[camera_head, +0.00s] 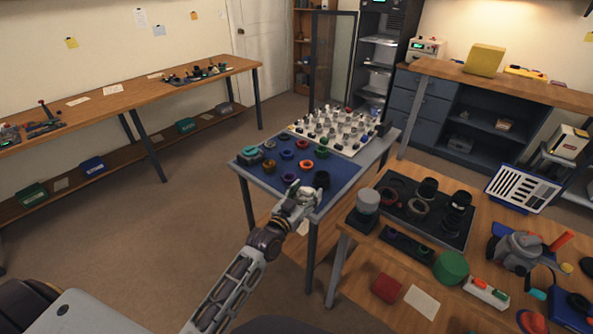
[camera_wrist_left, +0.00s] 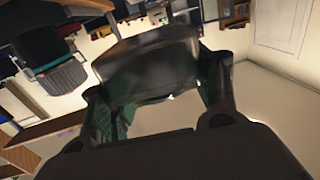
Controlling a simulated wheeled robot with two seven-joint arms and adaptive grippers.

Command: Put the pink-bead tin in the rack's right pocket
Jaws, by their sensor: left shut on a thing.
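My left gripper (camera_head: 301,190) is over the front edge of the small grey table with the blue mat (camera_head: 345,187). In the left wrist view its green-padded fingers (camera_wrist_left: 158,105) are shut on a dark, rounded thing (camera_wrist_left: 150,65). I cannot tell if this is the pink-bead tin; no pink beads show. I cannot make out a rack with a right pocket for certain. My right gripper is not in view.
Coloured rings, such as an orange one (camera_head: 307,165), lie on the mat. Behind them is a white board (camera_head: 362,146) crowded with small cylinders. The wooden bench at right holds a dark tray (camera_head: 392,183), a grey-topped cylinder (camera_head: 367,202) and a green cylinder (camera_head: 451,267). Floor at left is clear.

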